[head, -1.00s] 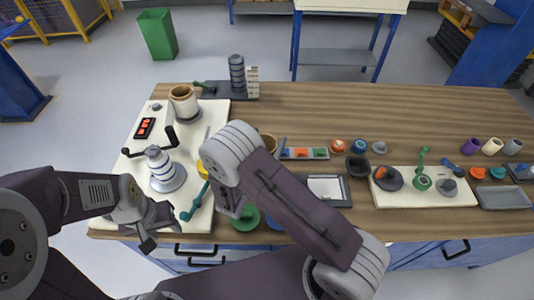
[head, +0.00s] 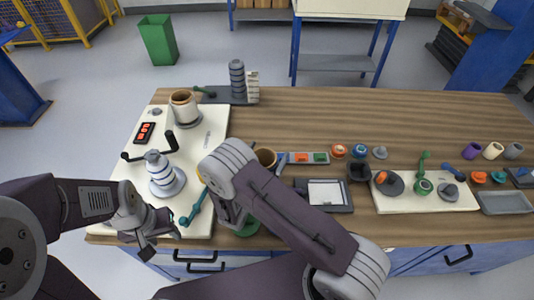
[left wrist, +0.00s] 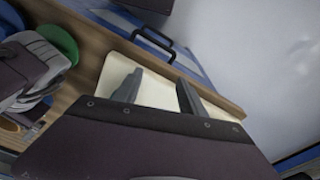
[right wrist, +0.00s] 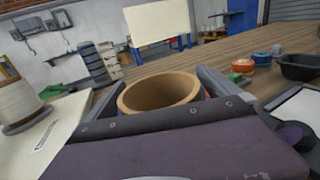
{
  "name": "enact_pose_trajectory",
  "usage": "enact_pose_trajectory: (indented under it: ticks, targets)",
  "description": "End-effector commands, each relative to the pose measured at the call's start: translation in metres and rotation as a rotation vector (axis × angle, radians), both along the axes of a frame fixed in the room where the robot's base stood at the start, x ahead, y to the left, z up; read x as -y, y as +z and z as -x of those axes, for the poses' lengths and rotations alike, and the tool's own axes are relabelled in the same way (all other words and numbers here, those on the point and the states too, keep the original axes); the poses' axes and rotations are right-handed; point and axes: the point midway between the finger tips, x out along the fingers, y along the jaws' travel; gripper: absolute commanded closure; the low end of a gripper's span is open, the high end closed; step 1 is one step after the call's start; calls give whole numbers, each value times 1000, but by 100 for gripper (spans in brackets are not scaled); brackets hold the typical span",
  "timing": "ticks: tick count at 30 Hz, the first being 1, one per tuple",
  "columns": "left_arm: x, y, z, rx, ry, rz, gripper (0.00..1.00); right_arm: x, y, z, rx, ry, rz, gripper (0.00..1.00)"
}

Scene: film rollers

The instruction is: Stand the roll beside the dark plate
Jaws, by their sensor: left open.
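The roll (right wrist: 160,93), a ring with a tan core, sits between the fingers of my right gripper (right wrist: 155,84), which is shut on it. In the head view its open top (head: 265,156) shows beside my right arm; its lower part is hidden. A dark plate (head: 214,98) lies at the back left, carrying a grey ribbed post and a pale stepped block. My left gripper (head: 160,241) is open and empty at the front edge of the cream board (head: 217,124). Its spread fingers also show in the left wrist view (left wrist: 158,92).
A second, cream roll (head: 184,108) stands on the cream board near a grey stepped cone (head: 162,175) and a crank. Right of my right arm are a colour strip (head: 308,158), a framed white pad (head: 326,193) and small cups. Bare wood lies across the back middle.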

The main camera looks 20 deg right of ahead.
Motion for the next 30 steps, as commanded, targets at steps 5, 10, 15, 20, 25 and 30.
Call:
enact_pose_trajectory:
  ticks: [5, 10, 15, 20, 25, 30]
  targets:
    - [0, 2, 0, 0, 0, 0, 52, -5, 3, 4, 0, 4, 0, 0]
    - [0, -3, 0, 0, 0, 0, 52, -27, 2, 30, 1, 7, -1, 0]
    - [0, -7, 0, 0, 0, 0, 52, -51, 2, 61, 0, 6, 0, 0]
    - [0, -9, 0, 0, 0, 0, 52, -67, 3, 82, 1, 4, -2, 0]
    - [0, -9, 0, 0, 0, 0, 52, -74, 3, 93, 1, 1, -1, 0]
    - [0, -9, 0, 0, 0, 0, 52, -75, 4, 94, 0, -1, 0, 0]
